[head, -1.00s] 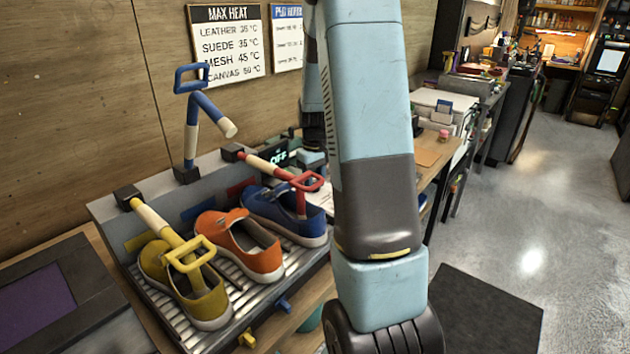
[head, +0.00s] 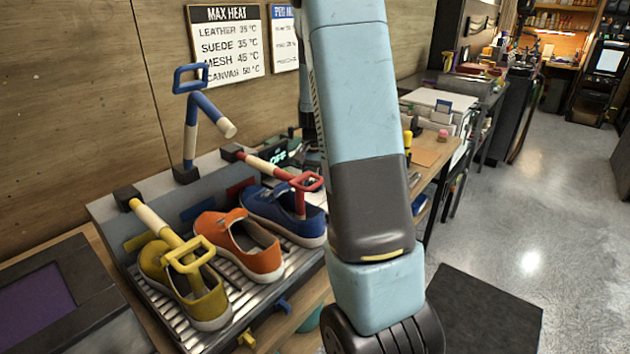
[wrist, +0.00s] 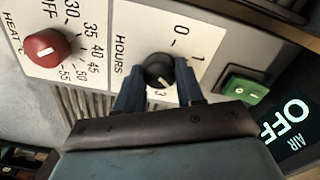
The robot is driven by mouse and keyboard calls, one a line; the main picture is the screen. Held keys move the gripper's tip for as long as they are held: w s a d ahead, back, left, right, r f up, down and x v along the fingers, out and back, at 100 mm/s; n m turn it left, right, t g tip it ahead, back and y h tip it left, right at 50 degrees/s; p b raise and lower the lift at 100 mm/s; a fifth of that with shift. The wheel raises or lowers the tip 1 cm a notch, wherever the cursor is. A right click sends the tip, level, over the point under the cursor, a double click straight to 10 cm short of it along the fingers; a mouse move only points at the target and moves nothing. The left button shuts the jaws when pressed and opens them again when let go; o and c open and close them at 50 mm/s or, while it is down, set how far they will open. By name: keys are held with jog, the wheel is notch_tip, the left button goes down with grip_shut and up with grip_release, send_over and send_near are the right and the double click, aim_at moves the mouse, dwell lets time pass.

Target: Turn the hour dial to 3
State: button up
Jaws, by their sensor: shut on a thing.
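The hour dial (wrist: 158,70) is a small black knob on a white panel in the wrist view, beside the word HOURS. The figures 0 and 1 show above and right of it, and a 3 shows just below it. My gripper (wrist: 159,84) has its two dark fingers on either side of the dial, shut on it. The dial's pointer is too small and partly hidden to read surely. In the head view my arm hides the dial and my gripper.
A red heat dial (wrist: 47,48) is left of the hour dial. A green switch (wrist: 242,88) and a display reading AIR OFF (wrist: 288,120) are right of it. Yellow (head: 190,285), orange (head: 238,247) and blue (head: 285,212) shoes lie on the rack in the head view.

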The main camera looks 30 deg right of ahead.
aim_at(313, 182)
jog(key=m, duration=0.4)
jog(key=shift+w+r+m, duration=0.1)
jog(key=shift+w+m, duration=0.1)
jog(key=shift+m, duration=0.1)
jog(key=shift+a+m, duration=0.1)
jog(key=shift+m, duration=1.5)
jog(key=o, duration=0.7)
jog(key=shift+c, duration=0.2)
jog(key=o, duration=0.4)
jog(key=shift+s, duration=0.1)
notch_tip(313, 182, up, 14)
jog(key=shift+f, duration=0.2)
